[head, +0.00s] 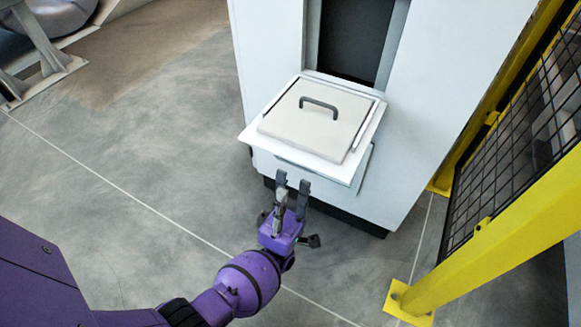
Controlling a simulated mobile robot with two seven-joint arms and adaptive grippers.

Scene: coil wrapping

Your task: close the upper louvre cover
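The upper louvre cover (316,118) looks like a pale square panel with a dark grey handle (319,107) on its upward face. It lies folded outward from the white cabinet (265,40), below a dark tall opening (354,38) in the cabinet front. No slats show on this face. My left gripper (293,183) is in front of the cover's near edge, in the lower middle of the head view. Its two dark fingers are apart and point toward the cabinet, with nothing between them. Whether a fingertip touches the cover cannot be told. My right gripper is not in view.
A yellow post and frame with black mesh (530,130) stands close on the right, its foot plate (408,303) on the floor. Grey floor (150,150) is clear to the left. A grey metal stand (42,55) is at the far upper left.

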